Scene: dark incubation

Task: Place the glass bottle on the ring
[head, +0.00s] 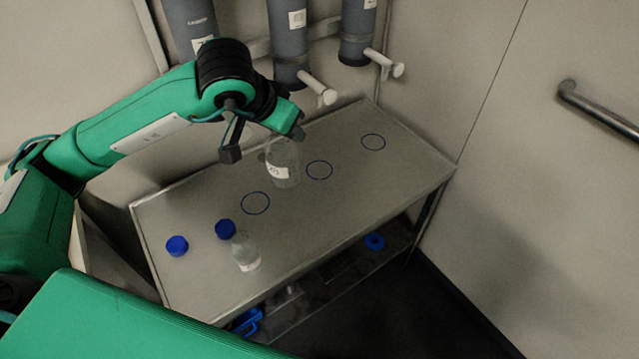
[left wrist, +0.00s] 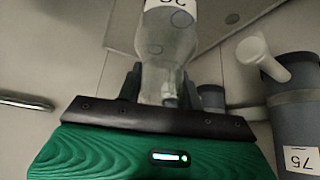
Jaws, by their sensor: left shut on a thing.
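A clear glass bottle (head: 283,165) with a white label is in my left gripper (head: 266,141), upright over the table. It also shows in the left wrist view (left wrist: 168,52), its neck between the two fingers. Three thin blue rings are marked on the table: a near-left ring (head: 255,203), a middle ring (head: 319,170) and a far-right ring (head: 373,142). In the head view the bottle appears between the near-left and middle rings, closer to the middle one. I cannot tell its exact height above the tabletop. My right gripper is not in view.
A second clear bottle (head: 245,251) stands at the table's front left, beside a blue cap (head: 225,229) and another blue cap (head: 177,246). Grey cylinders with white handles (head: 318,90) hang at the back wall. The right part of the metal table (head: 400,180) is clear.

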